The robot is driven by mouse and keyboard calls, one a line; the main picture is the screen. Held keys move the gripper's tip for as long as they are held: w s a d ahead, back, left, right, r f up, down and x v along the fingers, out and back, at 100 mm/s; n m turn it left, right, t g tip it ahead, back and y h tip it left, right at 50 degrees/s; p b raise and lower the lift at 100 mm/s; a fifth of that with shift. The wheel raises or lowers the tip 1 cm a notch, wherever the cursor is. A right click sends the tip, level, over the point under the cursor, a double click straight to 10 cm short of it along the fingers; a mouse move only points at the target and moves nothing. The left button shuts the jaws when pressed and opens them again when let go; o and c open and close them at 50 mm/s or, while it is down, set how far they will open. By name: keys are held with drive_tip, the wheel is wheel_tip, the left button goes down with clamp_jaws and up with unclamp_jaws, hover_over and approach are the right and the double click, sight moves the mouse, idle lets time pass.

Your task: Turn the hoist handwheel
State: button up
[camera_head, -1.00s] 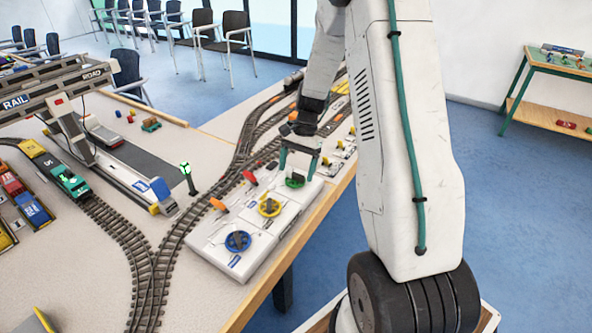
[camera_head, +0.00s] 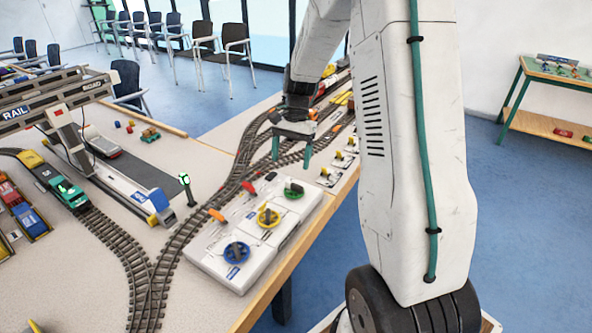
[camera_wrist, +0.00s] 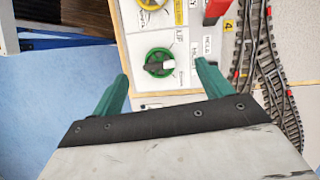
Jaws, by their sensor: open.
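A white control box (camera_head: 207,253) on the table carries three handwheels: blue (camera_head: 237,252), yellow (camera_head: 268,217) and green (camera_head: 293,190). Which one is the hoist wheel I cannot read from the labels. My gripper (camera_head: 291,160) is open and empty, above and behind the green wheel in the head view. The yellow wheel (camera_wrist: 150,3) is cut off at the top edge.
Orange (camera_head: 216,215) and red (camera_head: 250,188) levers stand beside the wheels. Rail track (camera_head: 190,226) curves left of the box. A gantry crane (camera_head: 55,105), toy trains and a green signal (camera_head: 186,182) stand further left. The table edge is close at right.

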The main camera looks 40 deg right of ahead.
sight(293, 184)
drive_tip(key=h, duration=0.1)
drive_tip(key=s+f+t+h, duration=0.1)
drive_tip(key=shift+s+m+t+h, duration=0.15)
drive_tip(key=shift+m+t+h, duration=0.15)
drive_tip(key=shift+m+h, duration=0.1)
drive_tip(key=shift+f, duration=0.35)
wheel_tip(293, 184, down, 7)
drive_tip(key=shift+c, duration=0.4)
drive_tip(key=c, duration=0.9)
